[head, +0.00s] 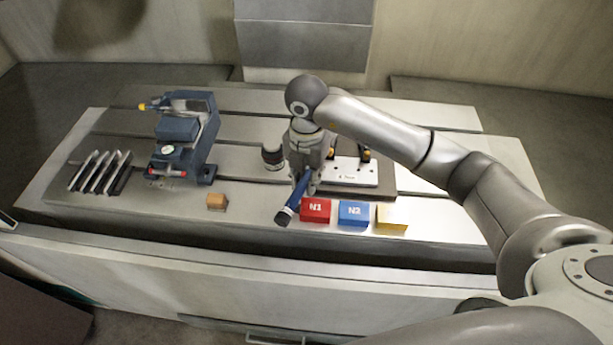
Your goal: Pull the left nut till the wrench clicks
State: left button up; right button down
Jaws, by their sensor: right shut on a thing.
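My right gripper (305,178) is shut on a wrench (296,197) with a blue handle and a dark end. The handle slants down to the left, towards the front of the table, beside the red block. The wrench's working end is hidden behind my gripper and wrist. A mould base with a light top plate (347,177) lies just right of and behind the gripper. Small dark and yellow fittings show at its back. The left nut cannot be made out; my gripper and arm cover that side. Whether the wrench sits on a nut cannot be told. My left gripper is out of view.
A red block marked N1 (316,210), a blue block marked N2 (354,213) and a yellow block (392,219) stand along the front. At left are a dark blue fixture (200,140), a rack of metal bars (99,172) and an orange block (217,201). The slotted table's front left is clear.

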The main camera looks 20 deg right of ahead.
jog(key=shift+w+a, duration=0.1)
jog(key=w+a+m, duration=0.2)
jog(key=shift+w+m, duration=0.4)
jog(key=shift+w+a+m, duration=0.25)
jog(key=shift+w+m, duration=0.15)
jog(key=shift+w+a, duration=0.1)
jog(key=shift+w, duration=0.1)
jog(key=shift+w+a+m+b, duration=0.1)
jog(key=shift+w+m+b, duration=0.2)
jog(key=shift+m, duration=0.1)
jog(key=shift+w+a, duration=0.1)
